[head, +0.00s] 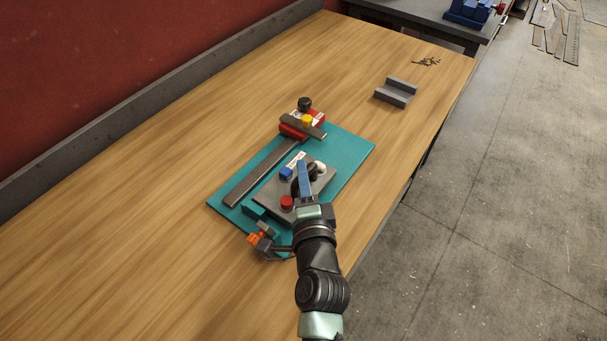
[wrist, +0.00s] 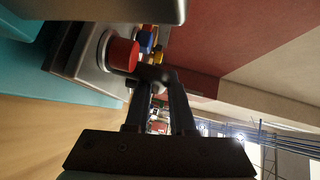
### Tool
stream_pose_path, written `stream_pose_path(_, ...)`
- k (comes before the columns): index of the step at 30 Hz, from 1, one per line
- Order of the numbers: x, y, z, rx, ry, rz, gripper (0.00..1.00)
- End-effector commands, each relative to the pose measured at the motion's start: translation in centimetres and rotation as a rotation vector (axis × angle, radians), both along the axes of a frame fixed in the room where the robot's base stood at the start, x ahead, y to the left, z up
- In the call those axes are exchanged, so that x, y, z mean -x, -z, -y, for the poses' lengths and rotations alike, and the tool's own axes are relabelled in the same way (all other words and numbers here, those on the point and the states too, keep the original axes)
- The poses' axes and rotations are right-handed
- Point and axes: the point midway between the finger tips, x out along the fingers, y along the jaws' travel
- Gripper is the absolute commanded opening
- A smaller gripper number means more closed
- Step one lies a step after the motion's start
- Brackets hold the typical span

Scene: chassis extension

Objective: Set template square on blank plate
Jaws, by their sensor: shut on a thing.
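A grey square plate (head: 268,195) with a blue, a red and a white knob and a dark handle lies over a teal board; I take it for the template square. My gripper (head: 304,178) is over its middle, shut on the dark handle. In the wrist view my gripper (wrist: 158,82) shows its two fingers at the dark handle, beside the red knob (wrist: 122,54). I cannot make out a separate blank plate under the square, nor whether the square touches what is below it.
The teal board (head: 351,152) carries a long grey bar (head: 258,175) and a red clamp block (head: 293,131) with black and yellow knobs. An orange-and-grey clamp (head: 260,238) is at the near corner. A grey channel block (head: 396,92) stands farther back. The wooden table is clear at left.

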Motion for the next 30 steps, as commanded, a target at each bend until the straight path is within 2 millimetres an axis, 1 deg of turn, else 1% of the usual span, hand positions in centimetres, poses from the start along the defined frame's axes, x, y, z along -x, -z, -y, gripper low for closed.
stream_pose_path(6,0.0,0.4,0.0,0.0,0.001,0.005,0.0)
stream_pose_path(7,-0.1,0.3,0.0,0.0,0.001,0.005,0.26)
stream_pose_path(11,0.0,0.3,0.0,0.0,0.0,0.004,0.49)
stream_pose_path(12,0.0,0.4,0.0,0.0,0.001,0.003,0.56)
stream_pose_path(23,0.3,0.6,0.0,0.0,-0.001,-0.003,0.57)
stream_pose_path(26,1.1,0.6,0.1,0.0,0.0,-0.003,0.57)
stream_pose_path(30,3.4,0.4,0.4,0.0,0.0,-0.003,0.57)
